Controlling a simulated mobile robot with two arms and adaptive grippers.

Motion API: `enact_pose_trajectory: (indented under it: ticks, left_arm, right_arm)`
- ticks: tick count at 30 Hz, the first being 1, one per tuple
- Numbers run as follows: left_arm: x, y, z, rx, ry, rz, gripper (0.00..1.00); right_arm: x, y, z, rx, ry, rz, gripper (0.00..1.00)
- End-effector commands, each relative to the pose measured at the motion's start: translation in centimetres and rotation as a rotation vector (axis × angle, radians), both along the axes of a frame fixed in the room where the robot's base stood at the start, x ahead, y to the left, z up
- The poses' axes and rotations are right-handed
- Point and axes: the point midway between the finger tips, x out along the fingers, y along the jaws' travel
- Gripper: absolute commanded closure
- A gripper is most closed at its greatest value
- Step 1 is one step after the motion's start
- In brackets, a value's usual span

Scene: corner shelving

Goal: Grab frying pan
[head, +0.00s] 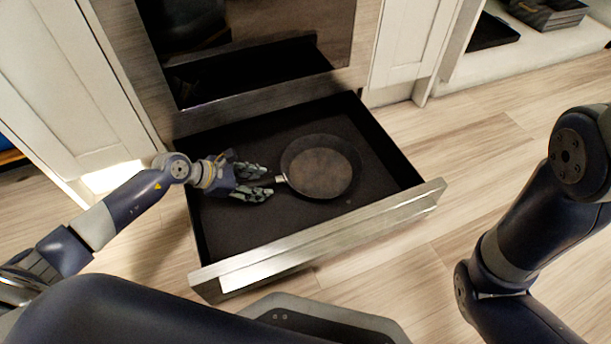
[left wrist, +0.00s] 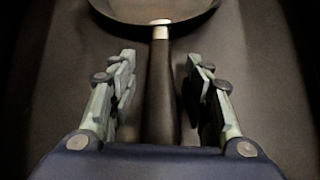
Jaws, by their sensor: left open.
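A dark round frying pan (head: 320,170) lies flat in the open drawer (head: 235,232), its handle pointing left towards my left gripper. My left gripper (head: 268,183) is inside the drawer, open, with its fingers at the handle. In the left wrist view the black handle (left wrist: 160,85) runs between the two open fingers of the gripper (left wrist: 159,75), with a visible gap on each side. The pan's rim (left wrist: 155,14) shows at the top of that view. The handle's end is hidden behind the gripper body. My right gripper is out of view; only part of the right arm shows.
The drawer is pulled out below a dark oven front (head: 255,60), with its metal-edged front panel (head: 325,240) nearest me. White cabinet doors (head: 60,85) stand to the left and right. Wooden floor is clear to the right.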

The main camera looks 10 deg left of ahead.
Motion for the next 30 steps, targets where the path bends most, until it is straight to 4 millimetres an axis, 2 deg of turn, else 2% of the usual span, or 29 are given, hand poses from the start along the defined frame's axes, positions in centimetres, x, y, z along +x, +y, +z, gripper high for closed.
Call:
enact_pose_trajectory:
  ticks: [5,9,11,24,30]
  left_arm:
    - [0.0,0.0,0.0,-0.001,0.001,0.0,0.57]
    - [0.0,0.0,0.0,-0.001,0.001,0.0,0.89]
    - [0.0,0.0,0.0,-0.001,0.001,0.0,1.0]
    - [0.1,-0.1,0.3,-0.003,-0.003,0.0,1.0]
    - [0.1,0.0,1.5,-0.003,-0.003,0.001,1.0]
  right_arm:
    - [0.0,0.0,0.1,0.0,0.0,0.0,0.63]
    - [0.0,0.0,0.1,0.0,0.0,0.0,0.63]
    - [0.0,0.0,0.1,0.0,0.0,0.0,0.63]
    - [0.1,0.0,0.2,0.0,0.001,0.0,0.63]
    - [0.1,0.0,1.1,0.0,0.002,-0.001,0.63]
